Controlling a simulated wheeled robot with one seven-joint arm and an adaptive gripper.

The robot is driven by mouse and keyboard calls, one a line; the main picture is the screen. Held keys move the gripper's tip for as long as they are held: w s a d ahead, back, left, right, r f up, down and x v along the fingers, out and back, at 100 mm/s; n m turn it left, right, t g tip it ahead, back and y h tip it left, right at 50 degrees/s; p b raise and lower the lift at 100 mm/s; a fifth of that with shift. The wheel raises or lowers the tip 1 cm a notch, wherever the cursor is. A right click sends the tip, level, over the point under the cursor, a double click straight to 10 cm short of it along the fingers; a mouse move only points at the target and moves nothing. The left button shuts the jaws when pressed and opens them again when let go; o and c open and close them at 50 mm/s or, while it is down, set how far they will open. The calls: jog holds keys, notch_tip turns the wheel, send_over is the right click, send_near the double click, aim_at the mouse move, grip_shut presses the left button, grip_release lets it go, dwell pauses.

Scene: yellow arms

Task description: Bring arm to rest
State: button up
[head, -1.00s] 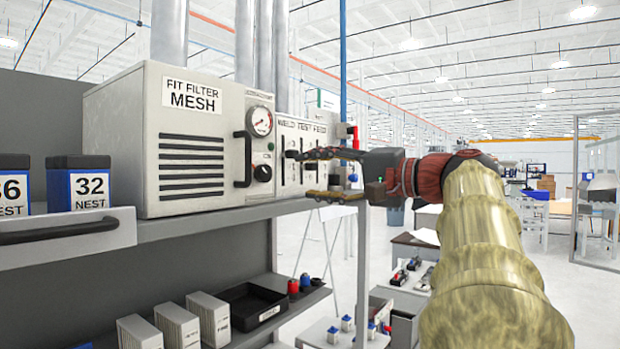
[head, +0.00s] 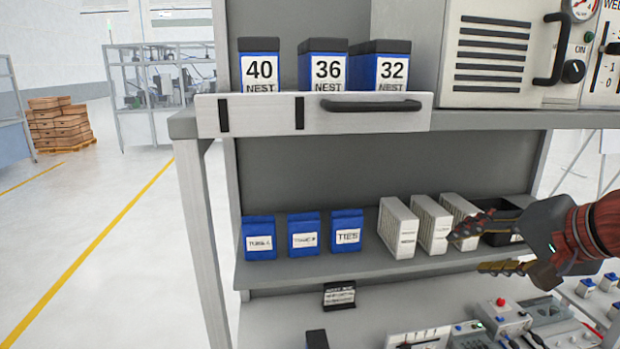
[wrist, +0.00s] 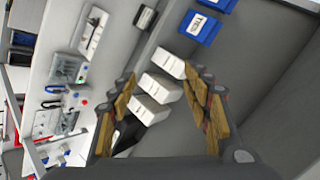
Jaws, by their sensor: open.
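My gripper (head: 492,248) is at the right of the head view, in front of the middle shelf. Its two fingers are spread apart with nothing between them touching. In the wrist view my gripper (wrist: 155,115) also shows open, with white blocks (wrist: 158,88) and a black tray (wrist: 127,133) beyond the fingers. In the head view the white blocks (head: 398,228) stand on the middle shelf, left of the fingers and partly behind them. The black tray (head: 505,218) is partly hidden by the upper finger.
Blue bins (head: 318,232) stand on the middle shelf (head: 300,262). NEST boxes (head: 323,66) and the filter machine (head: 500,50) are on the upper shelf. Small devices (head: 500,315) crowd the lower surface. The floor (head: 110,220) at left is clear.

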jog(key=s+a+f+n+g+h, duration=0.1)
jog(key=s+a+f+n, duration=0.2)
jog(key=f, duration=0.5)
jog(key=s+a+f+n+g, duration=0.2)
jog(key=s+a+f+n, duration=0.1)
jog(key=s+a+f, duration=0.2)
jog(key=s+a+f+n+g+h, duration=0.1)
jog(key=s+a+f+n, duration=0.3)
jog(key=f, duration=0.7)
jog(key=s, duration=0.2)
jog(key=shift+s+a+f+h, duration=0.2)
jog(key=shift+s+a+h, duration=0.1)
jog(key=shift+s, duration=0.1)
jog(key=shift+c, duration=0.2)
